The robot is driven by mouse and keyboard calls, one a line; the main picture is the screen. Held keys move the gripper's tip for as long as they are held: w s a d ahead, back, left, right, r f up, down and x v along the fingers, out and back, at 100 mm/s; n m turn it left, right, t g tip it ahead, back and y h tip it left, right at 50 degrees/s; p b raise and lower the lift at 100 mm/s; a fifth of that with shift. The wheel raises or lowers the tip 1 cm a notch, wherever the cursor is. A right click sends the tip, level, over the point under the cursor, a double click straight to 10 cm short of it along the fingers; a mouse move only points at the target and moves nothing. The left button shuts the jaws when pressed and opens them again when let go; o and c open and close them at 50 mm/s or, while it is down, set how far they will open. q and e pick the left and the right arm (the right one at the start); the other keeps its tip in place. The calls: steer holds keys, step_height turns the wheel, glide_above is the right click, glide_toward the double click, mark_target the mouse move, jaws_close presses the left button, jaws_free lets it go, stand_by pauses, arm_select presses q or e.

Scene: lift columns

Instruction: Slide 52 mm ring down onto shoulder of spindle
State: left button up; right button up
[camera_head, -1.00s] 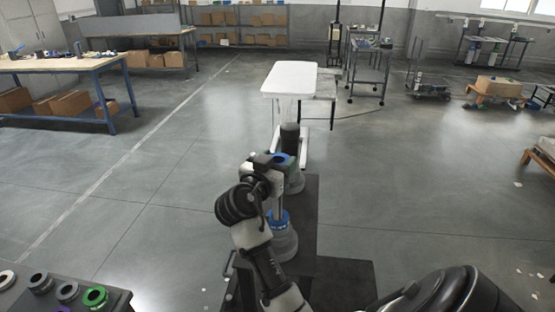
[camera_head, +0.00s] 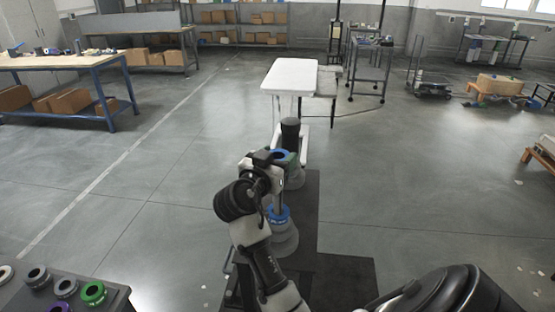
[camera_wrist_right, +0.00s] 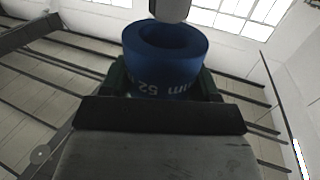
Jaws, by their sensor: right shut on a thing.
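My right gripper (camera_head: 276,159) is shut on a blue ring (camera_head: 280,154), held with its opening facing up. In the right wrist view the blue ring (camera_wrist_right: 166,58) bears the marking "52 mm", upside down in the picture, between dark green jaws. The gripper hides the post's top.
A dark mat (camera_head: 305,215) lies under the spindle. Behind it stand another grey base (camera_head: 296,178), a dark cylinder (camera_head: 290,131) and a white-topped table (camera_head: 290,75). A tray (camera_head: 112,300) at lower left holds several rings, including a green one (camera_head: 93,292).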

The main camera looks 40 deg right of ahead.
steer(key=shift+b, duration=0.35)
stand_by(0.4)
steer(key=p, duration=0.3)
steer(key=shift+r, duration=0.3)
steer(key=shift+f+p, duration=0.25)
steer(key=shift+p, duration=0.4)
steer(key=b, duration=0.3)
glide_above(276, 199)
steer(key=d, duration=0.1)
steer(key=shift+w+f, duration=0.15)
steer(key=shift+f, duration=1.45)
steer(key=shift+w+f, duration=0.1)
steer(key=shift+f, duration=1.45)
steer(key=shift+f+b, duration=2.8)
steer(key=shift+b, duration=0.5)
steer(key=o, duration=1.2)
